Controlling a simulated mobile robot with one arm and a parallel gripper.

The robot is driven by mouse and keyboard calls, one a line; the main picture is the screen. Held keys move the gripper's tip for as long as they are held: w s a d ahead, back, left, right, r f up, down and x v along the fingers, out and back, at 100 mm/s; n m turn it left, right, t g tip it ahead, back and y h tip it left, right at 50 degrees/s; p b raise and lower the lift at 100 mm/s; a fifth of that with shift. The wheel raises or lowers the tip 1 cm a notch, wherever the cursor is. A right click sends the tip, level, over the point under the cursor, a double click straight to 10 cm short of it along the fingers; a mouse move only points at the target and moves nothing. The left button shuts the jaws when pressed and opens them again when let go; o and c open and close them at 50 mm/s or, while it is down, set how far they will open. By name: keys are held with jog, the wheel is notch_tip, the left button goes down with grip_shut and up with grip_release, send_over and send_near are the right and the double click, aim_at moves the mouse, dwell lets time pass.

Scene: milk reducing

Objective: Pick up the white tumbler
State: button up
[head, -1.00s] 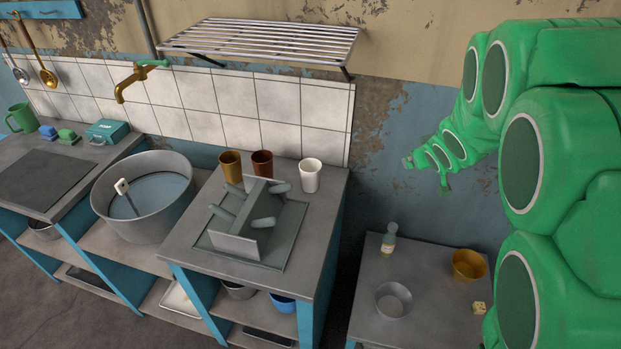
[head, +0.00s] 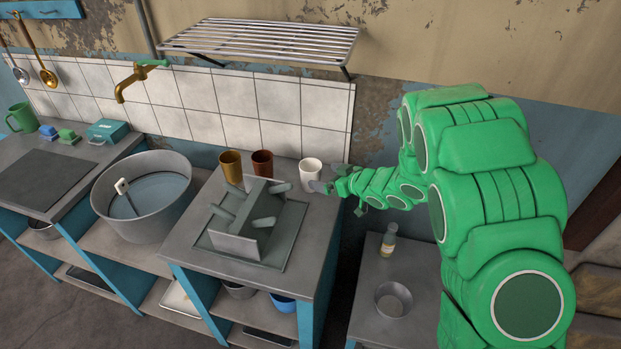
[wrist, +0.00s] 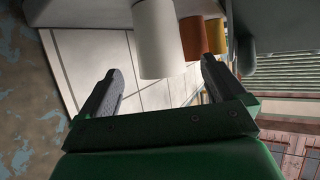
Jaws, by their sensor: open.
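The white tumbler (head: 311,172) stands upright at the back right corner of the counter with the drying rack. My gripper (head: 325,187) is right beside it, on its right side in the head view. In the wrist view the white tumbler (wrist: 160,40) shows ahead of my open gripper (wrist: 160,85), its near end roughly between the two dark fingertips. I cannot tell whether a finger touches it.
A brown tumbler (head: 262,163) and a mustard tumbler (head: 231,166) stand left of the white one. The grey drying rack (head: 240,243) is in front of them. The tiled wall (head: 275,104) is close behind. A low table (head: 378,272) with a bottle (head: 388,240) and bowl (head: 393,299) is at right.

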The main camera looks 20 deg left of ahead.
aim_at(310, 174)
jog(key=shift+w+a+f, duration=0.15)
jog(key=shift+a+f, duration=0.15)
jog(key=shift+a, duration=0.45)
jog(key=shift+w+d+x, duration=0.1)
jog(key=shift+x, duration=1.5)
jog(key=shift+w+d+x, duration=0.1)
jog(key=shift+w+x, duration=0.05)
jog(key=shift+x, duration=1.45)
jog(key=shift+f, duration=0.2)
jog(key=shift+c, duration=0.5)
jog(key=c, duration=1)
jog(key=shift+r, duration=0.1)
